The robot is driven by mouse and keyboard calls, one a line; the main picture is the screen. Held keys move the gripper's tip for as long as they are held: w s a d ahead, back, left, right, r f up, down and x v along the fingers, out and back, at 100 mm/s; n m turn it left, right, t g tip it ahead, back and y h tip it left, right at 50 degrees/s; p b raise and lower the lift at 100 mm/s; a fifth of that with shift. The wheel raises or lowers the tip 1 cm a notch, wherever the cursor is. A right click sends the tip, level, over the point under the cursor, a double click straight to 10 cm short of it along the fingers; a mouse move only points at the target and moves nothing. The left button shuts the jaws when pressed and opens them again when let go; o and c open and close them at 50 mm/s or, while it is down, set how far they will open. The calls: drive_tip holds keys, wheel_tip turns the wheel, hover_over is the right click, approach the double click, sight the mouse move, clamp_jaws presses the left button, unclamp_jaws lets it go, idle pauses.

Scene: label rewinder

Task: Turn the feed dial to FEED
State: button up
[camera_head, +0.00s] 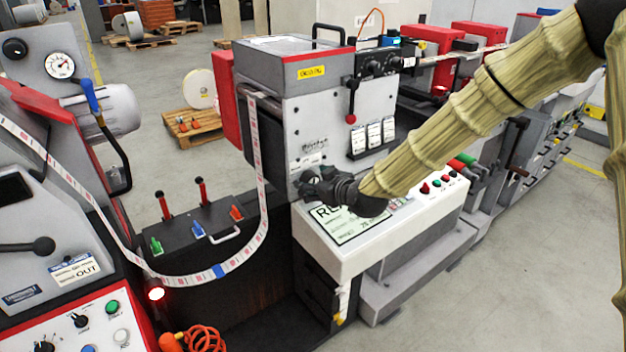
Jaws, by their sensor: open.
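My gripper (310,186), dark and at the end of my tan arm, is open at the lower front of the grey central machine housing (320,115). It lies just below a small white label plate (306,162) on that front. No feed dial shows clearly there; the gripper covers that part of the front. I cannot tell whether the fingers touch anything. A black pointer knob (79,320) sits on the white control panel at the lower left, far from my gripper. Its lettering is too small to read.
A white ledge (345,255) with a green-edged sign and several buttons juts out below my gripper. A label web (262,170) loops down to the left. A red-knobbed lever (351,118) stands above my wrist. Floor is clear at the lower right.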

drive_tip(key=shift+w+a+f, duration=0.15)
drive_tip(key=shift+w, duration=0.15)
drive_tip(key=shift+c, duration=0.4)
drive_tip(key=c, duration=0.9)
drive_tip(key=shift+c, duration=0.2)
